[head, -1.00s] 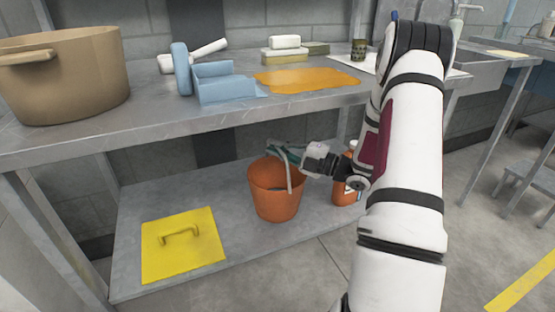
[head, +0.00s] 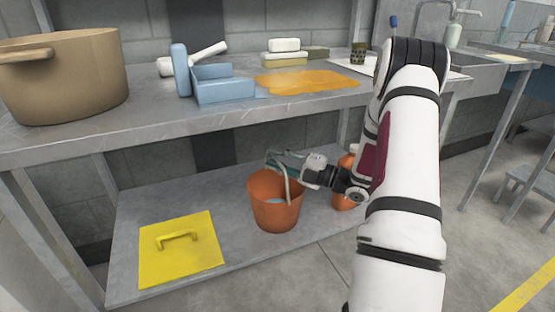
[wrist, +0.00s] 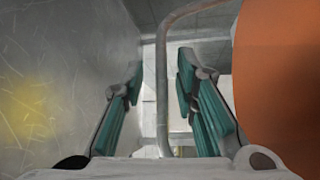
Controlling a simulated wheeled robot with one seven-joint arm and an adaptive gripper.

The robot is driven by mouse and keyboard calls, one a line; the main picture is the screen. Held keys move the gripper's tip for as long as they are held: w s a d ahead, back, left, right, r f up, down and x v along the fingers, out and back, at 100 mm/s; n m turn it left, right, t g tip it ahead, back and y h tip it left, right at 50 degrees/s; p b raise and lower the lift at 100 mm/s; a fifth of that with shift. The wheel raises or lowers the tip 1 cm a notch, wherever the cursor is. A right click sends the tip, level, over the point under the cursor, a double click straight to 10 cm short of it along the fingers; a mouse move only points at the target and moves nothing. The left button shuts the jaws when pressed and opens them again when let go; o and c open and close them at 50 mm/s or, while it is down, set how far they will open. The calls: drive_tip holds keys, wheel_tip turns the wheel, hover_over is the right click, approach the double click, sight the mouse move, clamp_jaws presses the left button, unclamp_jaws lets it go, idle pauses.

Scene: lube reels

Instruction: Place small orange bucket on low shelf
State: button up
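The small orange bucket (head: 275,207) stands upright on the low shelf (head: 225,190), right of the yellow square lid; in the head view its base appears to touch the shelf. Its side fills the right of the wrist view (wrist: 280,80). Its grey wire handle (wrist: 161,95) stands up and passes between the teal fingers of my gripper (wrist: 160,66). The fingers are apart, with a gap on both sides of the handle. In the head view my gripper (head: 287,157) is at the top of the handle, above the bucket's rim.
The yellow lid (head: 180,258) lies on the shelf at left. An orange bottle (head: 344,193) stands behind my wrist at right, partly hidden. The tabletop (head: 190,118) above carries a large tan pot (head: 70,80) and a blue dustpan (head: 222,84). Shelf between lid and bucket is clear.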

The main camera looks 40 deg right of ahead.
drive_tip(key=shift+r, duration=0.15)
drive_tip(key=p+v, duration=0.3)
drive_tip(key=v, duration=0.9)
drive_tip(key=shift+s, duration=0.1)
